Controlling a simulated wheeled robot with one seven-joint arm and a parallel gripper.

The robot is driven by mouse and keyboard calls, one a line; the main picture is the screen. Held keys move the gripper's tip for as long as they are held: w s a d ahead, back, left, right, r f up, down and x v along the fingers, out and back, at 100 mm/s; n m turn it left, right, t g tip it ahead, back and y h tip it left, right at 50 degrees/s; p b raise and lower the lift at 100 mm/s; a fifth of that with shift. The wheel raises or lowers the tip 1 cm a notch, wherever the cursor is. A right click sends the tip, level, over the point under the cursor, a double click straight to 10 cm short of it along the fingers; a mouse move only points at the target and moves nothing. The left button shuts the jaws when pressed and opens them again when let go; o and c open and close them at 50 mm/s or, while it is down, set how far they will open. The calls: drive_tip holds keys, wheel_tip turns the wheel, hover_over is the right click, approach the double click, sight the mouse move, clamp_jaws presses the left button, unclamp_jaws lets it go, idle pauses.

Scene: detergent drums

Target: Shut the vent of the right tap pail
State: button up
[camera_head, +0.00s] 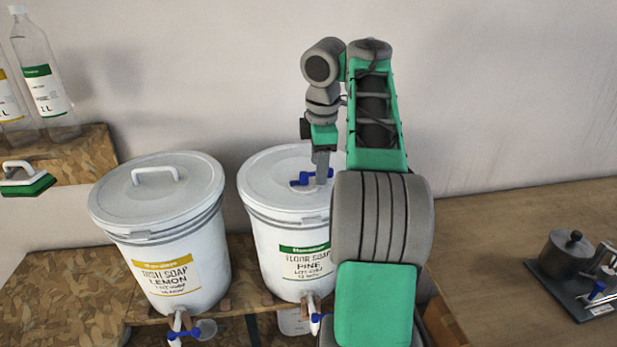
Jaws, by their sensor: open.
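The right tap pail (275,243) is white with a green "Floor Soap Pine" label and stands on a chipboard shelf. Its lid carries a blue vent (302,179) on a pale base. I cannot tell whether the fingers touch the vent. My arm hides the pail's right side.
A left pail (160,235) with a yellow "Dish Soap Lemon" label stands close beside it, its tap (180,328) over a clear cup. Bottles (45,90) and a green brush (25,180) are at far left. A dark pot (567,255) sits on the right counter (480,230).

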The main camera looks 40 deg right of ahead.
drive_tip(key=r+p, duration=0.2)
drive_tip(key=r, duration=0.1)
drive_tip(key=r+p, duration=0.1)
drive_tip(key=p, duration=0.1)
drive_tip(key=shift+s+a+r, duration=0.1)
drive_tip(key=shift+s+r, duration=0.1)
drive_tip(key=shift+s, duration=0.1)
idle(0.4)
